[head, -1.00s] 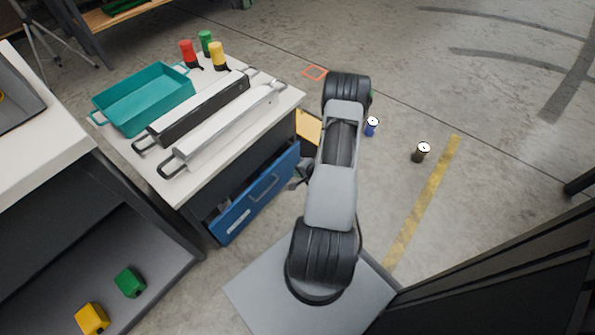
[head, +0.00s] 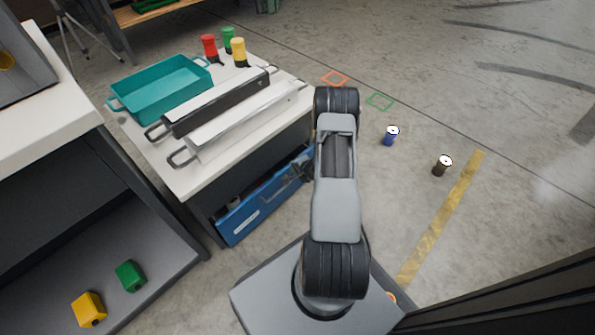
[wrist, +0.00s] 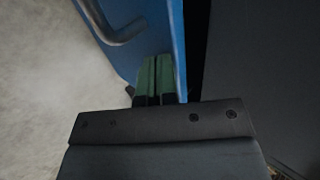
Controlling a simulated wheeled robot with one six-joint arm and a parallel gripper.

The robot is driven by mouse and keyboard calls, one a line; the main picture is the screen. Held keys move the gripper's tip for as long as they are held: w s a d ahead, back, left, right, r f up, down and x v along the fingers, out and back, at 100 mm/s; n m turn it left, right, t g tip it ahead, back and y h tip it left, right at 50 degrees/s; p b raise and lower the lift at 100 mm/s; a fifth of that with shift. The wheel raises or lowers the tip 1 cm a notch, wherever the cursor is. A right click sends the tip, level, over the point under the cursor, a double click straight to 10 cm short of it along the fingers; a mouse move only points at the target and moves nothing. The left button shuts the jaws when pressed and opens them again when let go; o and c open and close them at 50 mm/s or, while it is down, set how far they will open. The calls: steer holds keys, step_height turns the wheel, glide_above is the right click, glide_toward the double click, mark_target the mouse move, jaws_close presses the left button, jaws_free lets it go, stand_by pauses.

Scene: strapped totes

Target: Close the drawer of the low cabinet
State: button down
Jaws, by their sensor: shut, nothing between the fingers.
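The low cabinet (head: 205,182) has a pale top and dark sides. Its blue drawer front (head: 245,215) stands out from the cabinet body, so the drawer is partly open. In the wrist view the blue front (wrist: 176,35) shows edge-on, with a dark gap between it and the dark cabinet side (wrist: 262,60). A grey bar handle (wrist: 118,35) is on its outer face. My gripper's green fingertips (wrist: 157,75) are shut together and empty, close against the blue front; I cannot tell whether they touch. In the head view my arm partly hides the gripper and the drawer's right end.
On the cabinet top are a teal tray (head: 165,92), two long handled cases and red, green and yellow pots. A dark shelf unit (head: 60,225) stands left, near the cabinet. A blue can (head: 390,137) and a dark can (head: 441,167) stand on open floor to the right.

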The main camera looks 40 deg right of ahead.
steer(key=shift+w+a+r+p, duration=0.15)
steer(key=shift+w+p, duration=0.1)
steer(key=shift+w, duration=0.6)
steer(key=shift+w+a+f+p, duration=0.15)
steer(key=shift+w+p, duration=0.1)
steer(key=shift+w, duration=0.55)
steer(key=shift+w+a+r+p, duration=0.15)
steer(key=shift+w+p, duration=0.1)
steer(key=shift+w, duration=0.6)
steer(key=s+d+r+p, duration=0.2)
steer(key=s+r+p, duration=0.4)
steer(key=s, duration=0.5)
steer(key=shift+s+r, duration=0.3)
steer(key=shift+s, duration=0.1)
steer(key=shift+r, duration=0.1)
